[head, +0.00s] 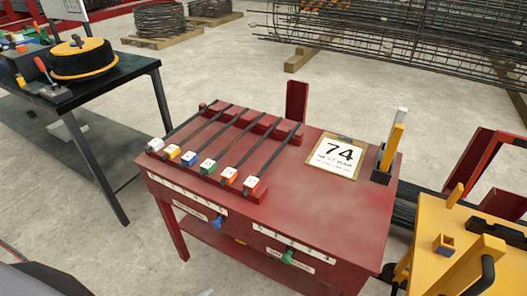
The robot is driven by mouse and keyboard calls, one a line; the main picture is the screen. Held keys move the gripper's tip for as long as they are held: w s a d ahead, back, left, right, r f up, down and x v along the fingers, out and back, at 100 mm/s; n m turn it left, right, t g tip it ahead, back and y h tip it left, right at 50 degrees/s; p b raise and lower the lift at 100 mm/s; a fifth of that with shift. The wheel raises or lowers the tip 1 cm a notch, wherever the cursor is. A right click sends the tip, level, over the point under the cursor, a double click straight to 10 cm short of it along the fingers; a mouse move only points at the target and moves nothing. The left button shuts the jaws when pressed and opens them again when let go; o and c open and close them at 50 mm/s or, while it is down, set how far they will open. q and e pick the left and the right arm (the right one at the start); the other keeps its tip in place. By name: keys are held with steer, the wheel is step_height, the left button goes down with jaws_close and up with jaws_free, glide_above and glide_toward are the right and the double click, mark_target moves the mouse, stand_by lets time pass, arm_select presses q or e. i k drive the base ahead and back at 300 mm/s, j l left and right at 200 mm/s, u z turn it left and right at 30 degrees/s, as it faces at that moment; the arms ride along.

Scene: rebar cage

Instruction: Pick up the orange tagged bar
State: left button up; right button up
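The orange tagged bar (257,146) is a thin dark rod with an orange block tag (229,176) at its near end. It lies across two red rails on the red table (330,220), in a row of similar bars. The green tagged bar (237,142) lies to its left and the red tagged bar (279,151) to its right, at the row's right end. Neither of my grippers is in view.
A yellow workstation (450,215) is at right. A black bench (80,90) is at left, with floor between.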

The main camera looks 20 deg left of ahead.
mark_target(229, 175)
steer(key=j+u, duration=0.1)
steer(key=u, duration=0.6)
